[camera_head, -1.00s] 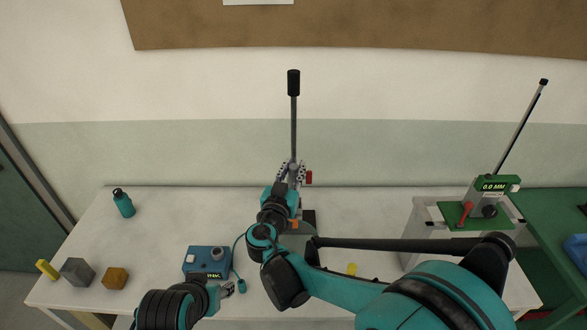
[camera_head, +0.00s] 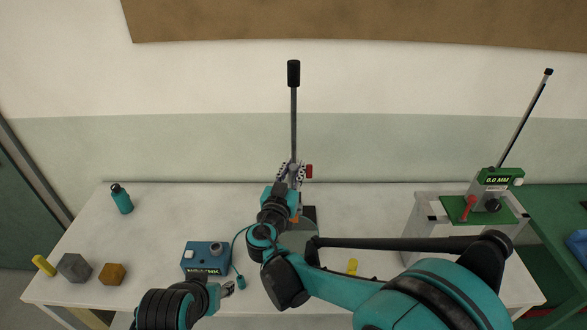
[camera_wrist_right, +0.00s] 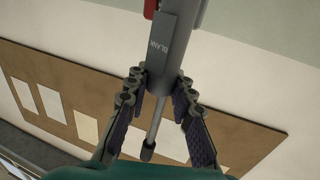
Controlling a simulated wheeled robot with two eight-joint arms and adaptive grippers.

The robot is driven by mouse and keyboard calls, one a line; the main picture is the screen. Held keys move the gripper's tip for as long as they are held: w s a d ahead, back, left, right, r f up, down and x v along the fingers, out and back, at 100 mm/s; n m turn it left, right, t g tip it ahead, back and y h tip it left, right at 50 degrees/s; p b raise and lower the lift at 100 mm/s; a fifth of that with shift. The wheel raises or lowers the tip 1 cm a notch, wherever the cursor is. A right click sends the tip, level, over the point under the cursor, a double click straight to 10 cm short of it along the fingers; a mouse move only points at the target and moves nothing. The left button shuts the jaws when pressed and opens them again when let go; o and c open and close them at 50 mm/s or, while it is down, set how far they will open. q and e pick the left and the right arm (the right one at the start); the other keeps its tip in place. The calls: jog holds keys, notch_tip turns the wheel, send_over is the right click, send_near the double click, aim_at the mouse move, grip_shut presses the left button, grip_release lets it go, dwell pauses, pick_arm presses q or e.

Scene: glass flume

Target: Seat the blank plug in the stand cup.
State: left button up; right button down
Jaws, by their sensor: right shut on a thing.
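A grey plug marked BLANK (camera_wrist_right: 168,45) is between the fingers of my right gripper (camera_wrist_right: 158,92) in the right wrist view. A thin rod with a black tip (camera_wrist_right: 148,150) extends from it. In the head view my right gripper (camera_head: 292,172) is shut on this plug, and the rod (camera_head: 294,120) stands upright above it. A red part (camera_head: 309,171) shows beside the plug. Below the gripper a dark and grey stand (camera_head: 309,216) is partly covered by my right arm. The stand cup cannot be made out. My left gripper (camera_head: 227,289) is low at the front, its fingers too small to read.
A blue box (camera_head: 206,257) with a cable stands left of my right arm. A bottle (camera_head: 121,199), grey block (camera_head: 74,267), orange block (camera_head: 112,273) and yellow piece (camera_head: 44,265) are at left. A green gauge (camera_head: 496,180) with a tilted rod stands at right.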

jog(key=shift+f+b, duration=1.15)
jog(key=shift+f, duration=0.3)
jog(key=c, duration=1.2)
grip_release()
jog(key=shift+r, duration=0.1)
jog(key=shift+s, duration=0.1)
jog(key=v, duration=1.2)
